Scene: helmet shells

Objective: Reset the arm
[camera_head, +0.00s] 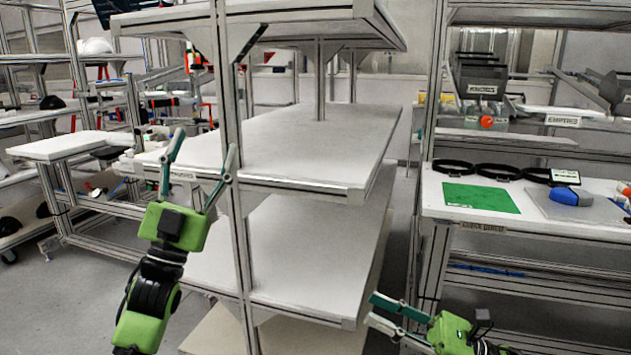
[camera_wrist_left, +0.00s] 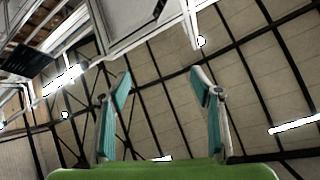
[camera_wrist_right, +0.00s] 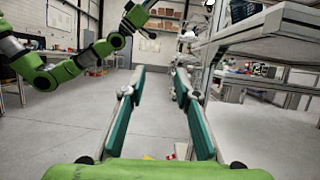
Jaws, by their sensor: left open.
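My left gripper (camera_head: 199,165) is raised in front of the left upright of a grey shelf rack (camera_head: 300,140), fingers pointing up. Its fingers are spread and empty. The left wrist view shows its open fingers (camera_wrist_left: 160,100) against the ceiling and its beams. My right gripper (camera_head: 385,315) is low, in front of the rack's lower right side, pointing left in the head view. In the right wrist view its fingers (camera_wrist_right: 158,95) are apart with nothing between them. That view also shows open floor ahead and my other green arm at upper left.
The rack's shelves are bare. On the right, a workbench (camera_head: 590,228) carries a green mat (camera_head: 481,198), black rings (camera_head: 495,170) and a blue object (camera_head: 570,196). A smaller white table (camera_head: 70,146) stands at left. Grey floor (camera_head: 70,285) lies free at lower left.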

